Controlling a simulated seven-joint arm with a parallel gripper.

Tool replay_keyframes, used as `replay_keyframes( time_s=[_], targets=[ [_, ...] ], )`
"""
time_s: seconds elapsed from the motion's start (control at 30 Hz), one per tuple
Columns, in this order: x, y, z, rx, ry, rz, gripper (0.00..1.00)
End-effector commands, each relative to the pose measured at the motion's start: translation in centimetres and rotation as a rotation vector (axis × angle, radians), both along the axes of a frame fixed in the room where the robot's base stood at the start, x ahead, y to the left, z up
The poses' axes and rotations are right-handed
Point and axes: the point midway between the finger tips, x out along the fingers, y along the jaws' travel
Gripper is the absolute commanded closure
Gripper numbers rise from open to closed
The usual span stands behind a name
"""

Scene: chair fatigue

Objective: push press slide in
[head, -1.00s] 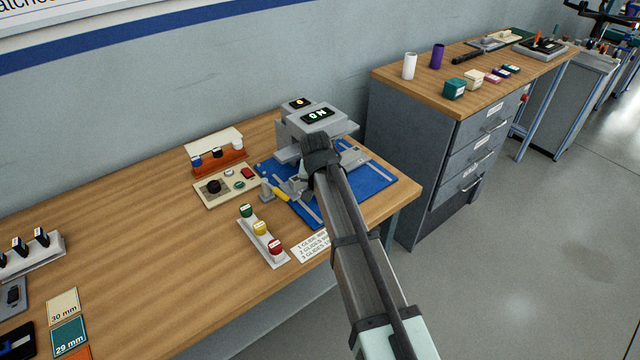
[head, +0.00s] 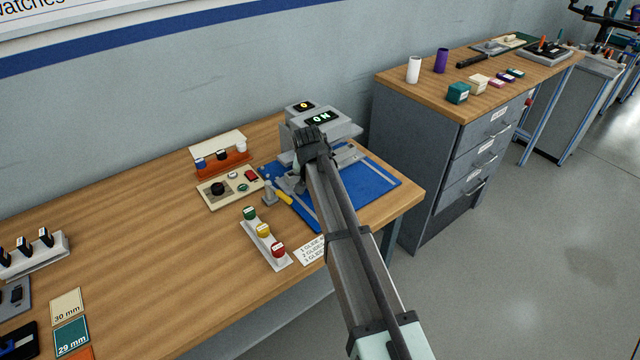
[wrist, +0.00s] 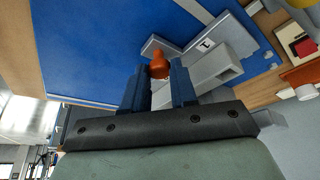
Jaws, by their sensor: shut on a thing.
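The grey press (head: 345,130) stands at the back of a blue mat (head: 375,183) on the wooden bench. Its dark display (head: 320,117) reads ON in green. In the wrist view, my gripper (wrist: 159,76) has its two blue fingers on either side of an orange knob (wrist: 159,64) and is shut on it. Grey slide parts (wrist: 205,68) lie just beyond the knob, next to a small plate marked 1 (wrist: 206,44). In the head view my wrist and arm cover the fingers, the knob and part of the press front.
A yellow handle (head: 284,198) lies at the mat's left edge. A cream control panel (head: 231,188) and a strip with green, yellow and red buttons (head: 264,238) are left of the mat. A grey drawer cabinet (head: 440,165) stands right of the bench.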

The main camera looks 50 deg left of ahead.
Motion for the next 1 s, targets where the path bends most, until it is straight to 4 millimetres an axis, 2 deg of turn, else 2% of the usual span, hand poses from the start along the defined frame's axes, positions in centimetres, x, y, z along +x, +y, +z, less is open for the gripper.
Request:
replay_keyframes(
  time_s=[0.2,0.23,0.47,0.77,0.87,1.0],
  targets=[
    [0.0,0.5,0.2,0.014,-0.002,0.003,1.00],
    [0.0,0.6,0.2,0.015,-0.002,0.004,0.71],
    [0.0,0.5,0.1,0.012,-0.002,0.003,0.49],
    [0.0,0.3,0.3,0.010,-0.002,0.002,0.48],
    [-0.2,0.0,0.9,0.010,-0.002,0.002,0.48],
    [-0.8,-0.5,2.8,0.012,-0.003,0.003,0.48]
  ],
)
